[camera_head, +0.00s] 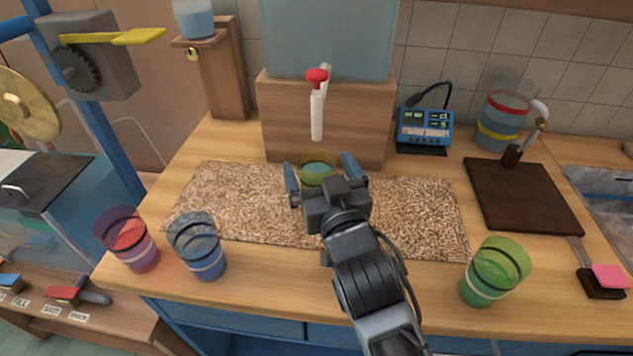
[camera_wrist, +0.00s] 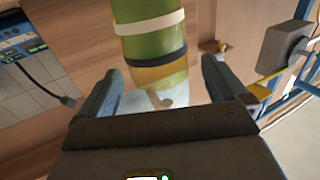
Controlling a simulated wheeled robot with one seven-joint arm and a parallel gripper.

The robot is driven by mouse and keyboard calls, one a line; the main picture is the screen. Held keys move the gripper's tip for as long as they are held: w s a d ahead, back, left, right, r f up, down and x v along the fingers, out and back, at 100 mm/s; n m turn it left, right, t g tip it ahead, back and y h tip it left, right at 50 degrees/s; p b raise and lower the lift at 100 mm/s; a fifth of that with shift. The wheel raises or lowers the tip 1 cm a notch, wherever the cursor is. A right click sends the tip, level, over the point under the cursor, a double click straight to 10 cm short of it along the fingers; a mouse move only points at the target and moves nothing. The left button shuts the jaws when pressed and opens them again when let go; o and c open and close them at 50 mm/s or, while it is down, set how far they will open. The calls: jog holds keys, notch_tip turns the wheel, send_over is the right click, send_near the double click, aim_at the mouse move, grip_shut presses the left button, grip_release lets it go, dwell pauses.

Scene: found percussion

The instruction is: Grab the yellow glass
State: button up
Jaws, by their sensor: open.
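The yellow glass (camera_head: 318,173) stands on the speckled mat below the tap, at the middle back of the counter. It looks yellow-green and see-through, with blue-green contents or tint inside. My gripper (camera_head: 320,167) is open, with one finger on each side of the glass. In the wrist view, gaps show between the glass and both fingers of my gripper (camera_wrist: 160,75).
A red tap (camera_head: 317,100) on a wooden block (camera_head: 280,120) is just behind the glass. A red glass (camera_head: 130,240), a blue glass (camera_head: 197,247) and a green glass (camera_head: 495,270) stand along the front. A dark board (camera_head: 520,195) is at right. The mat's (camera_head: 430,215) right side is clear.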

jog(key=shift+c, duration=0.2)
grip_shut()
dwell(0.8)
